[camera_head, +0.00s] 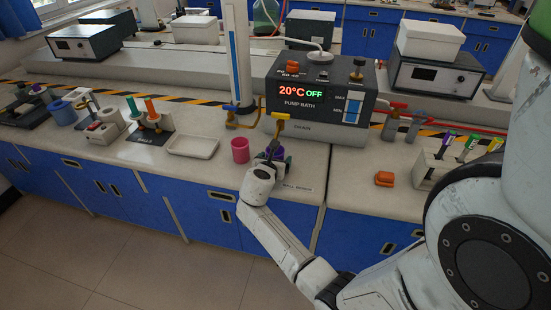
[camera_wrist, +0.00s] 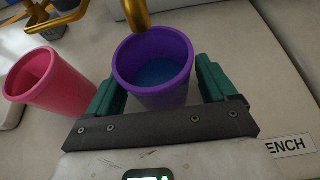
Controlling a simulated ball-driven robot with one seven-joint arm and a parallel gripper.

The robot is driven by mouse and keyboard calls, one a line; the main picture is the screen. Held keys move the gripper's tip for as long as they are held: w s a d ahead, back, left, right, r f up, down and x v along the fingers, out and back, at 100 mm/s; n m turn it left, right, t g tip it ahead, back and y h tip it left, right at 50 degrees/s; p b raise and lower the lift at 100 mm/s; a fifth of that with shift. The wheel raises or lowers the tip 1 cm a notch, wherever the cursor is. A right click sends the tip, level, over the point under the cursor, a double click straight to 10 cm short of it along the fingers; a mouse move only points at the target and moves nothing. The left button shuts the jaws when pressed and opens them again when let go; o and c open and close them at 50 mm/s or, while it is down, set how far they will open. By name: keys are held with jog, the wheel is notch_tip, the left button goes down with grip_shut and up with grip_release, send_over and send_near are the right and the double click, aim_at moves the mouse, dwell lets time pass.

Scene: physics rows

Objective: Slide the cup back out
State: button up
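A purple cup (camera_wrist: 152,92) with blue liquid (camera_wrist: 158,71) inside stands upright on the bench. It sits under the brass drain spout (camera_wrist: 137,14) of the pump bath. My gripper (camera_wrist: 162,88) reaches around the cup, one green finger on each side. The left finger is close against the cup; a narrow gap shows at the right finger. In the head view the purple cup (camera_head: 277,153) is partly hidden behind my gripper (camera_head: 268,163).
A pink cup (camera_head: 240,150) stands just left of the purple one and near my left finger. A white tray (camera_head: 193,146) lies further left. The pump bath (camera_head: 318,95) is behind. An orange object (camera_head: 384,179) lies to the right. Bench toward the front edge is clear.

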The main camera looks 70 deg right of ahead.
aim_at(312, 174)
jog(key=c, duration=0.6)
jog(key=shift+s+d+p, duration=0.15)
jog(key=shift+s+p, duration=0.8)
jog(key=shift+s, duration=1.15)
jog(key=shift+s+d+p, duration=0.15)
jog(key=shift+s+p, duration=0.8)
jog(key=shift+s, duration=1.2)
jog(key=shift+s+d+p, duration=0.15)
jog(key=shift+s+p, duration=0.8)
jog(key=shift+s, duration=1.15)
jog(key=o, duration=0.7)
jog(key=shift+p+v, duration=2.4)
jog(key=shift+v, duration=2.1)
